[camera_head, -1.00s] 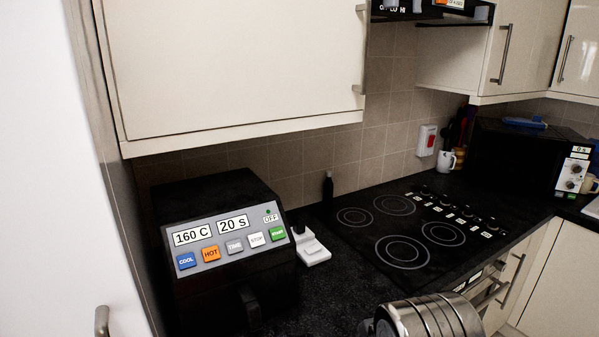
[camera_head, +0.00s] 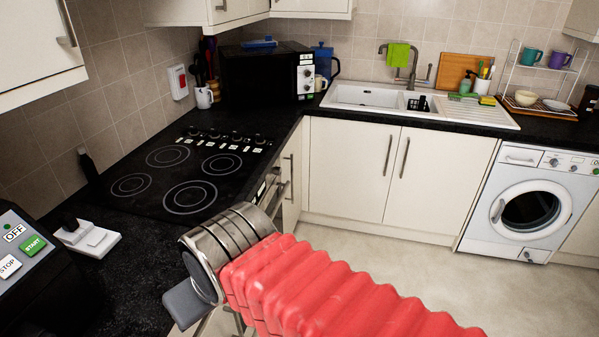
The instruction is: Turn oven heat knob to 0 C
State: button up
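The front of the oven (camera_head: 268,188) shows edge-on under the worktop, just right of the hob, with a bar handle and small pale labels. I cannot make out the heat knob or its reading at this angle; part of the front is hidden behind my arm. My arm, with metal rings and a red ribbed sleeve, crosses the lower middle of the view. My gripper's fingers are not in view.
A black hob (camera_head: 175,175) with a row of small knobs (camera_head: 225,137) lies on the dark worktop. A black microwave (camera_head: 265,80) stands in the corner. A white washing machine (camera_head: 530,203) is at the right. The floor (camera_head: 410,265) is clear.

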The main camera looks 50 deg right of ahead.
aim_at(277, 170)
jog(key=z, duration=3.3)
jog(key=i, duration=1.15)
